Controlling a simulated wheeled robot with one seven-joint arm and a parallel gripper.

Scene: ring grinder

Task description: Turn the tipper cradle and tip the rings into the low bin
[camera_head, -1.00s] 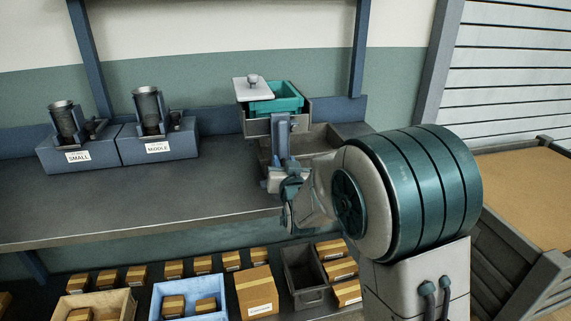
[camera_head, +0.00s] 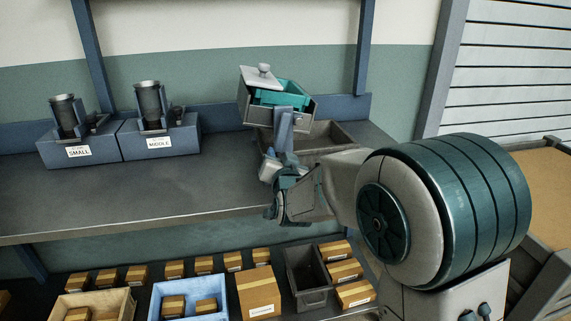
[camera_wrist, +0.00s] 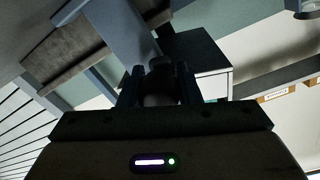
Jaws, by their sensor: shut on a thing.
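The tipper cradle (camera_head: 255,112) is at the back right of the bench, tilted down to the right. It carries a teal box (camera_head: 293,93) and a pale lid with a knob (camera_head: 262,77), both tilted with it. The low bin (camera_head: 335,137) is a grey open tray beside and below the cradle, partly hidden by it and my arm. My gripper (camera_head: 276,168) is in front of the cradle, shut on its handle. In the wrist view a dark rounded grip (camera_wrist: 160,82) shows between the fingers. No rings can be made out.
Two blue-grey stands, labelled small (camera_head: 79,150) and middle (camera_head: 158,141), are on the left of the bench (camera_head: 130,200). The bench front middle is clear. Cartons, a blue crate (camera_head: 158,303) and a dark bin (camera_head: 308,278) are below.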

